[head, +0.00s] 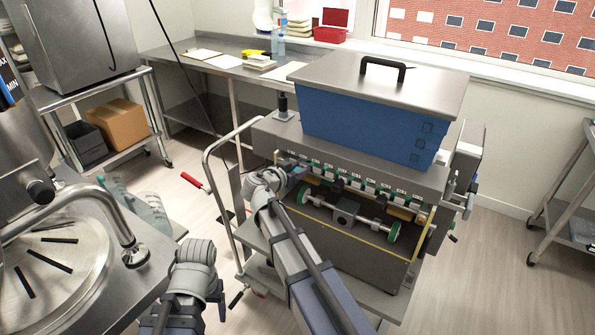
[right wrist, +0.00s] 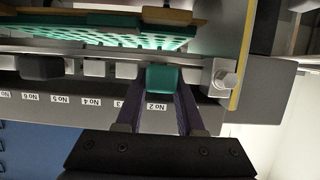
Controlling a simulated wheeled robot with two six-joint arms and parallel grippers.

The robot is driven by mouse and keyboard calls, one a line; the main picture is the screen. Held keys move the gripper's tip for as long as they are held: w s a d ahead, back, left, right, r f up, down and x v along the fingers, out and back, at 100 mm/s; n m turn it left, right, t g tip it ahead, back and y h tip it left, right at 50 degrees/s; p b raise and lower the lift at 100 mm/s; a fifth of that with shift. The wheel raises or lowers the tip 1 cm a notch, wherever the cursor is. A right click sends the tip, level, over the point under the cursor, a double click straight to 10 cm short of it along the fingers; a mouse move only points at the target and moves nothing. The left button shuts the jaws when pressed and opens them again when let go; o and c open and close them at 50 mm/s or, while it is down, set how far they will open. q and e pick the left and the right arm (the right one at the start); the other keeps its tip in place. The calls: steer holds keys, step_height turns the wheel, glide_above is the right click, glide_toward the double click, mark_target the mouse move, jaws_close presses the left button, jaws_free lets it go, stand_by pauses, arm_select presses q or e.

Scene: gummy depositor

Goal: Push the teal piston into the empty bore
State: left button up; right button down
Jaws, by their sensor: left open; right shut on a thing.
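The teal piston (right wrist: 162,79) shows in the right wrist view, in line with the row of pale grey pistons (right wrist: 94,69) and above the upside-down "No 2" label. My right gripper (right wrist: 160,90) has a dark purple finger on each side of it and is shut on it. In the head view my right gripper (head: 296,172) reaches the left part of the depositor's front and hides the piston. The empty bore cannot be made out; the piston's far end is hidden. My left gripper (head: 222,306) is low beside the cart, far from the piston; its fingers hardly show.
The depositor (head: 350,235) stands on a cart with a tubular handle (head: 207,160), under a blue hopper (head: 370,125). A teal perforated plate (right wrist: 130,38) lies near the fingers. A steel kettle (head: 70,260) stands at left.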

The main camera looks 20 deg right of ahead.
steer(key=shift+w+d+r, duration=0.1)
steer(key=shift+w+d, duration=0.05)
stand_by(0.4)
steer(key=s+a, duration=0.6)
steer(key=a, duration=0.2)
steer(key=shift+s, duration=0.15)
steer(key=shift+d, duration=0.1)
